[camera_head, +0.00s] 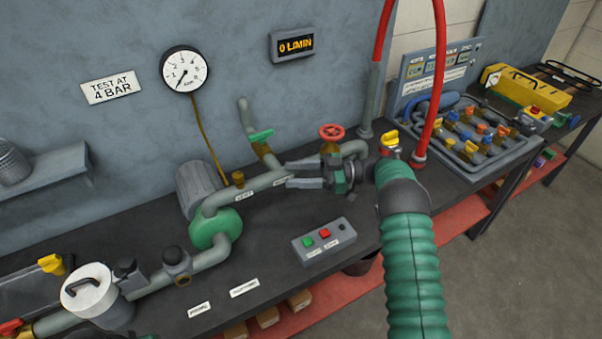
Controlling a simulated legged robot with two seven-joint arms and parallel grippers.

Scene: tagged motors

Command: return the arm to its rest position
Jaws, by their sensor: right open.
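My right arm (412,260), with a green ribbed sleeve, comes in from the bottom right and reaches over the bench. Its gripper (290,174) points left with its two grey fingers apart and nothing seen between them. The fingertips appear close to the grey pipe (262,188) in the picture; I cannot tell whether they touch it. The wrist overlaps the pipework below the red handwheel (332,131) and hides part of it. My left gripper is not in view.
The dark bench (270,270) carries a pump with a green housing (216,229) and a button box (324,241). A red hose (440,70) arches beside my arm. A tray of valves (466,136) and a yellow case (525,86) stand right. A gauge (185,69) hangs on the wall.

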